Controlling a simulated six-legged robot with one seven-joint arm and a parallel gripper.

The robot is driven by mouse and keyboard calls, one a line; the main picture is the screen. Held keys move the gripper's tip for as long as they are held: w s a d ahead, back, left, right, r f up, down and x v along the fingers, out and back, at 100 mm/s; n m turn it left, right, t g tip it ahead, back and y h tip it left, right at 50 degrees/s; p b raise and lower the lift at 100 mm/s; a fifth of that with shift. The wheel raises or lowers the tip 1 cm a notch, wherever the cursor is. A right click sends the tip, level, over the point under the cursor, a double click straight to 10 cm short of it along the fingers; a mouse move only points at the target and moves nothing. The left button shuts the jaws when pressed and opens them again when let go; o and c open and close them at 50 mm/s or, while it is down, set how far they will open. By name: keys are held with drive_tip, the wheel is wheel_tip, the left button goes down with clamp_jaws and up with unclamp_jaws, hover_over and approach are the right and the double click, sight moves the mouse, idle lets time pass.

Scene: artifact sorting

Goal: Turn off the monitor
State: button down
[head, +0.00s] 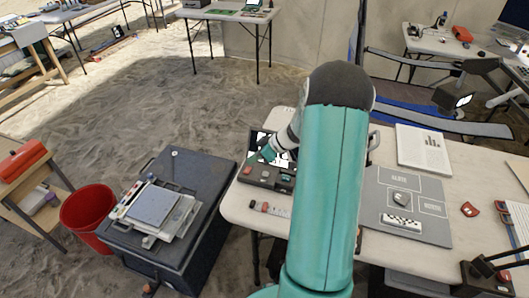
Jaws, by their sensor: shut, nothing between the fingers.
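A small monitor (258,138) with a dark and white screen stands at the left part of the white table (235,212). My arm covers part of its right side. A dark control box (258,184) with a red button and green and grey patches on top lies in front of the screen. My gripper (266,155) is shut and empty. It is in front of the screen and above the back of the control box. I cannot tell whether it touches either one.
Right of my arm are a grey sorting board (425,228) with a stone and scale card, a paper sheet (423,148) and red pieces (469,209). A dark case (190,235) with trays and a red bucket (88,212) stand left. Sandy floor (130,110) beyond is open.

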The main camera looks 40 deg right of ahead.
sight(244, 170)
drive_tip(key=shift+w+a+f, duration=0.1)
drive_tip(key=shift+a+f, duration=0.15)
drive_tip(key=shift+f, duration=0.9)
drive_tip(key=shift+a+f, duration=0.2)
drive_tip(key=shift+f, duration=0.95)
drive_tip(key=shift+f, duration=0.1)
drive_tip(key=shift+a+f, duration=0.2)
drive_tip(key=shift+d, duration=0.15)
drive_tip(key=shift+w+d+r, duration=0.25)
drive_tip(key=shift+w+d, duration=0.05)
drive_tip(key=shift+d, duration=0.3)
drive_tip(key=shift+w+r, duration=0.1)
drive_tip(key=shift+r, duration=0.05)
